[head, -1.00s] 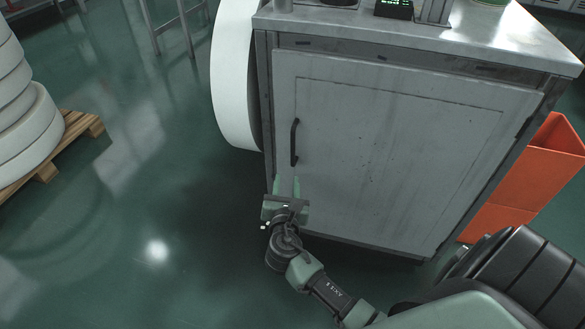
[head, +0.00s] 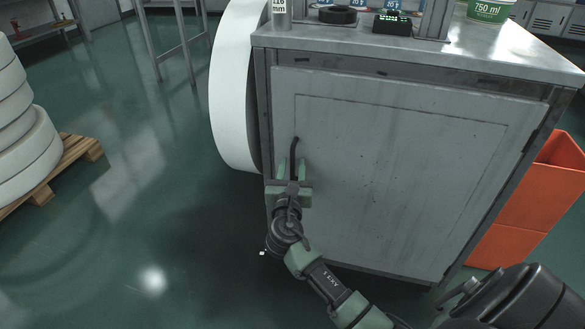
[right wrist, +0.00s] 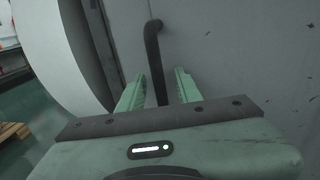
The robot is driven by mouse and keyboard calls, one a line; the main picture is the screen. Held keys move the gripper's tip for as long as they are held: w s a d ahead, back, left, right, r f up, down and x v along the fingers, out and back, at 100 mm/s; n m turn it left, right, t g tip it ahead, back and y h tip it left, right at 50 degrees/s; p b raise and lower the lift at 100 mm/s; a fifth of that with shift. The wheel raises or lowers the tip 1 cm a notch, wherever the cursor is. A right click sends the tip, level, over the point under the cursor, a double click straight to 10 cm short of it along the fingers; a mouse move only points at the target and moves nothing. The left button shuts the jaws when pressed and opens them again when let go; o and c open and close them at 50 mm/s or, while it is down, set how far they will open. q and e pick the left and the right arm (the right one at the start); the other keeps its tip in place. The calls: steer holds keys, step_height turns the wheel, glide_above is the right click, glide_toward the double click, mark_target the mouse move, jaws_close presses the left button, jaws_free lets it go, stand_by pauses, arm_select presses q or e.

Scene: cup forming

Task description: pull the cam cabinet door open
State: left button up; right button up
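The cam cabinet door (head: 400,165) is a grey panel on the front of the cabinet and looks shut. Its dark vertical bar handle (head: 295,147) is near the door's left edge. My right gripper (head: 292,170) is at the handle's lower part, with its two green fingers apart, one on each side of the bar. In the right wrist view the handle (right wrist: 153,55) runs down between the open fingers, with gaps visible beside it. The handle's lower end is hidden by the gripper. My left gripper is not in view.
The cabinet's metal top (head: 480,50) carries a black device (head: 393,23), a dark puck (head: 338,14) and a green tub (head: 489,10). A large white roll (head: 232,95) stands left of the cabinet. An orange bin (head: 525,205) is at the right. Open floor lies left.

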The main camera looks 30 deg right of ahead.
jaws_close()
stand_by(1.4)
